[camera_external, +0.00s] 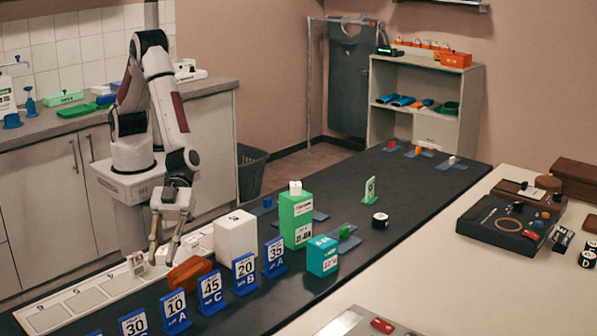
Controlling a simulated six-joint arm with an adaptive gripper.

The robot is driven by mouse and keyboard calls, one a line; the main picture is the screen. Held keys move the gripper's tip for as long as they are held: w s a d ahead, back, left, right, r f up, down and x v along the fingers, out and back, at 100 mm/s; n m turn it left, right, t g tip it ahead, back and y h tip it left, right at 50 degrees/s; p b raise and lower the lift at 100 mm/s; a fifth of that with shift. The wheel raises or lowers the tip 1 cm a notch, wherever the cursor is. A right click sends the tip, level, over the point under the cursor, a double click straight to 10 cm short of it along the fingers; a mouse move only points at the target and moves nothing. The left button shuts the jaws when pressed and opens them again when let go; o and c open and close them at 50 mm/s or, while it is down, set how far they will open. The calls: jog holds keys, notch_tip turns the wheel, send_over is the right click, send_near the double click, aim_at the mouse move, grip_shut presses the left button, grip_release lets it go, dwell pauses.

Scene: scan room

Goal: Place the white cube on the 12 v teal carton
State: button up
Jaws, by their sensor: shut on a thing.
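The teal carton (322,258) stands on the dark table near the middle, with white printing too small to read surely. Another small white block (452,160) is on a blue pad at the far end. My gripper (163,254) points down at the left, above the table's left edge, well away from the teal carton.
A large white box (235,237), a reddish-brown block (189,274) and a row of blue number signs (211,290) stand between my gripper and the teal carton.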

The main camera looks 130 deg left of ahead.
jog(key=a+r+n+t+y, duration=0.1)
jog(key=a+r+n+y, duration=0.1)
jog(key=a, duration=0.6)
jog(key=s+a+r+n+t+y, duration=0.1)
jog(key=a+r+n+t+y, duration=0.1)
jog(key=a, duration=0.7)
jog(key=s+a+r+n+t+y, duration=0.1)
jog(key=a+n+y, duration=0.3)
jog(key=a, duration=0.4)
jog(key=shift+a+r+n+t, duration=0.15)
jog(key=shift+r+n, duration=0.1)
jog(key=shift+r, duration=0.2)
jog(key=shift+a+r+n+t, duration=0.15)
jog(key=shift+r+n, duration=0.1)
jog(key=shift+r, duration=0.2)
jog(key=a+r+n+y, duration=0.1)
jog(key=a+r, duration=0.3)
jog(key=a, duration=0.1)
jog(key=shift+s+a+y, duration=0.25)
jog(key=shift+s+y, duration=0.05)
jog(key=shift+s, duration=0.15)
jog(key=shift+a+f, duration=0.1)
jog(key=a+f, duration=0.2)
jog(key=shift+w+a+f, duration=0.15)
jog(key=shift+w+a, duration=0.15)
jog(key=shift+a, duration=0.1)
